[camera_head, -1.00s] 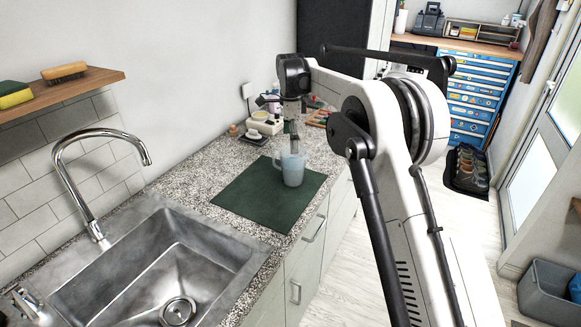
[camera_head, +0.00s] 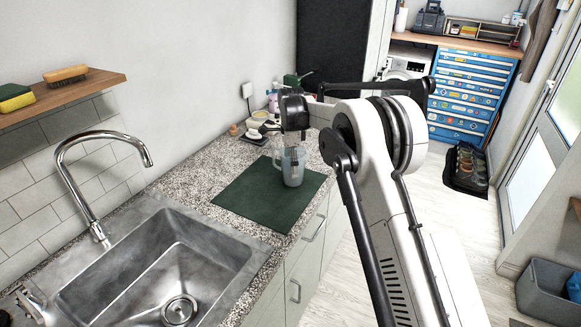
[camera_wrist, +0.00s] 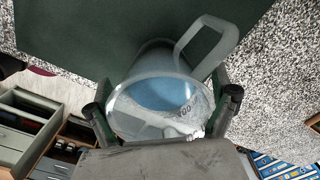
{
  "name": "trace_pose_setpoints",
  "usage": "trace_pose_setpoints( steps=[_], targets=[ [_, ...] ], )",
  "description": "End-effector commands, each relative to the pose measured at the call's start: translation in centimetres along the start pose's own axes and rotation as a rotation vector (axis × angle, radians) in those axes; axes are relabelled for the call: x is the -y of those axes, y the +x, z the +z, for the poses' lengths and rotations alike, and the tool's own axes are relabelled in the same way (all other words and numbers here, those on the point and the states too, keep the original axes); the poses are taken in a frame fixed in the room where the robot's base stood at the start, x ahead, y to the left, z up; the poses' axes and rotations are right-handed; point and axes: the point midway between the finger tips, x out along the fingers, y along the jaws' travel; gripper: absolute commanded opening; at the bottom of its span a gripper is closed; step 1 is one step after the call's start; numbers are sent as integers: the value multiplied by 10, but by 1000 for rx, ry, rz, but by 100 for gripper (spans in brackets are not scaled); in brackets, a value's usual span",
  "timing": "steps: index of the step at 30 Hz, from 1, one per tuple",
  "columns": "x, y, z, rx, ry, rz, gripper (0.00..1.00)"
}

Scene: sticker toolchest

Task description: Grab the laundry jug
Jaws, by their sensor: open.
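The laundry jug (camera_head: 293,172) is a clear, bluish measuring jug standing upright on a dark green mat (camera_head: 258,207) on the granite counter. Its handle points left in the head view. The wrist view looks down into the jug (camera_wrist: 165,95), with its handle at the upper right and its rim toward the gripper. My gripper (camera_head: 293,155) points down right over the jug and hides part of its top. In the wrist view my gripper (camera_wrist: 165,105) is open, with one finger on each side of the jug's rim. I cannot tell whether either finger touches it.
A steel sink (camera_head: 165,265) with a tall tap (camera_head: 80,180) lies to the left. Behind the jug, small items and a white cup (camera_head: 254,134) stand on the counter. A wooden shelf (camera_head: 60,92) holds a sponge and brush. The mat's front is clear.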

Motion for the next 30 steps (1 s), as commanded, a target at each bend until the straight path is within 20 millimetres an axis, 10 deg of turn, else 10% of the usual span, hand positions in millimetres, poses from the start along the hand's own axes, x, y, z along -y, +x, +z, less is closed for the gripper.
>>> trace_pose_setpoints(
  steps=[4,17,30],
  targets=[
    [0,0,0,0,0,0,90],
    [0,0,0,0,0,0,33],
    [0,-18,0,0,0,1,20]
  ],
)
